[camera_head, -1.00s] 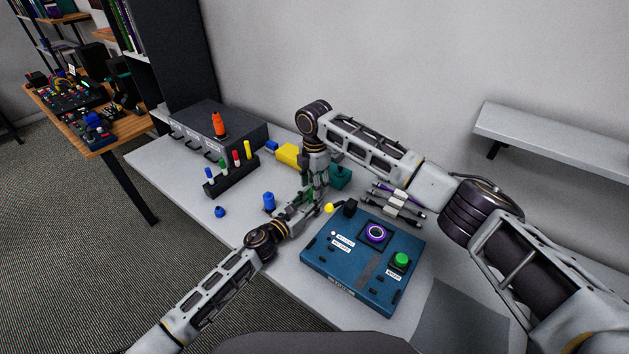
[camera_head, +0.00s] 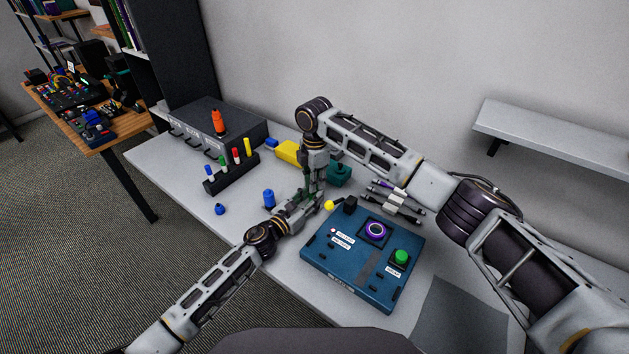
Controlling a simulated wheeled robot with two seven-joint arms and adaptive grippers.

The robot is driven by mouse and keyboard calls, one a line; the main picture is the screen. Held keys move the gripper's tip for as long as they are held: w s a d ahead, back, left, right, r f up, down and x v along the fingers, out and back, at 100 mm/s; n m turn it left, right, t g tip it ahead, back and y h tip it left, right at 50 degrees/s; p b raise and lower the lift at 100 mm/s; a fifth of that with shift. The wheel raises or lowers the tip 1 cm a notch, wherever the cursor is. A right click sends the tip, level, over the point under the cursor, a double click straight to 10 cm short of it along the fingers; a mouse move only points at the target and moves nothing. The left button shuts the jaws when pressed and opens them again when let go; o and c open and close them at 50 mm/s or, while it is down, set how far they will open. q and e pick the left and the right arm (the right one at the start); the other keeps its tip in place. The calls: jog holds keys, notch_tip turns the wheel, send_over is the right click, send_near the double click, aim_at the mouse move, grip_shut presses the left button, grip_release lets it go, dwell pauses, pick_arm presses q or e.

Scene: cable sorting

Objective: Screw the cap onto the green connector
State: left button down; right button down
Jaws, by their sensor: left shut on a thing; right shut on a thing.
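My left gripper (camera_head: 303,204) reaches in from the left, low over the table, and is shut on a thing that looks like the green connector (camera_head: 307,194). Only a little green shows between the fingers. My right gripper (camera_head: 313,188) points down from above, right at the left gripper's fingertips. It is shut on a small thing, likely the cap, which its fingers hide. The two grippers meet closely. I cannot tell whether the cap touches the connector or how far it is on.
A blue panel box (camera_head: 340,268) with a purple ring and green button stands right of the grippers. A blue connector (camera_head: 268,198) and a small blue cap (camera_head: 220,209) are to the left. Behind are a marker rack (camera_head: 230,178), a yellow piece (camera_head: 288,152) and a teal block (camera_head: 340,173).

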jog(key=m, duration=0.5)
jog(key=shift+s+a, duration=0.1)
jog(key=m, duration=1.4)
jog(key=shift+a+m, duration=0.1)
jog(key=shift+m, duration=0.3)
jog(key=m, duration=1)
jog(key=shift+a, duration=0.1)
pick_arm(q)
jog(key=shift+d, duration=0.1)
pick_arm(e)
jog(key=m, duration=0.6)
pick_arm(q)
jog(key=shift+s, duration=0.1)
pick_arm(e)
jog(key=m, duration=0.4)
